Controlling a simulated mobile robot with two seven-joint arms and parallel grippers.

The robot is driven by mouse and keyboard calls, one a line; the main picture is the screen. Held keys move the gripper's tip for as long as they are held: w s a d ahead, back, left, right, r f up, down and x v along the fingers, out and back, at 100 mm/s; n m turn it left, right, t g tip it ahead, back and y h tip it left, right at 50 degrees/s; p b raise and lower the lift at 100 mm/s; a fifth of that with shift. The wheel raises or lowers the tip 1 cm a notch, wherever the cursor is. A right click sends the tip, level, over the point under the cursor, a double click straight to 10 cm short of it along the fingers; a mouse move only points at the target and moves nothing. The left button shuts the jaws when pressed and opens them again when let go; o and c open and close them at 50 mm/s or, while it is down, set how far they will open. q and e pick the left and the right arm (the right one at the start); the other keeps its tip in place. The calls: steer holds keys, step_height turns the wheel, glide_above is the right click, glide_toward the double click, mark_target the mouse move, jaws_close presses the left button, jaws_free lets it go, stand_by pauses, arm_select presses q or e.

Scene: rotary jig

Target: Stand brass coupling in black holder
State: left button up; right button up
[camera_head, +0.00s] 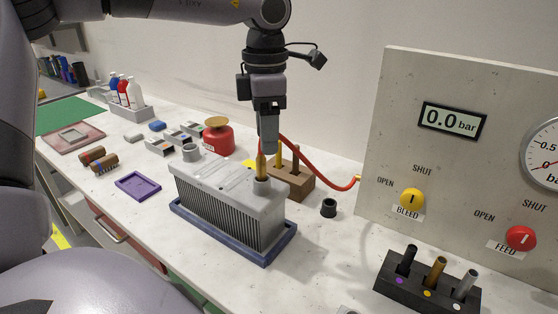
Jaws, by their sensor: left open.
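The black holder (390,290) stands at the lower right, with a dark, a brass and a light grey cylinder upright in it. The brass coupling (436,271) appears to be the middle cylinder, above a yellow dot. My left gripper (267,146) points down over the grey finned block (225,200), well away from the holder. A slim brass piece (261,165) stands at the block's top port, right at the fingertips. The jaws are open; whether they touch this piece I cannot tell. My right gripper is not in view.
The finned block sits in a blue tray (266,258). A wooden stand (296,184) with brass pins is behind it. A red hose (325,180) runs to the upright panel (385,120). A small black cup (329,208) stands on clear bench between block and holder.

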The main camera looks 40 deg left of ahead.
mark_target(262, 178)
arm_select(q)
steer(key=f, duration=0.4)
steer(key=s+a+f+p, duration=0.1)
steer(key=f, duration=0.1)
steer(key=shift+f, duration=0.5)
steer(key=shift+w, duration=0.1)
jaws_close()
